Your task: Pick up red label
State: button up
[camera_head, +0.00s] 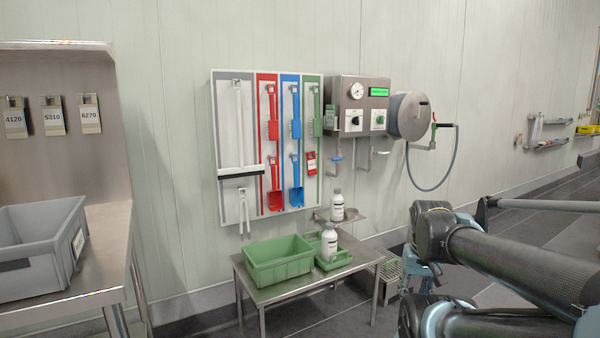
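A small red label (311,162) with pale print hangs on the green strip at the right side of the wall-mounted tool board (239,130). It is beside the blue tools and below a green brush (317,122). My arm's dark links reach in from the lower right, well apart from the label. My gripper cannot be made out in this view, so its fingers and anything in them are hidden.
A control box (359,105) and hose reel (410,116) are right of the board. A steel bench (100,297) with a grey bin (40,248) stands left.

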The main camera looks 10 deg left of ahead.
aim_at(311, 162)
jog(key=u, duration=0.05)
jog(key=i, duration=1)
jog(key=u, duration=0.05)
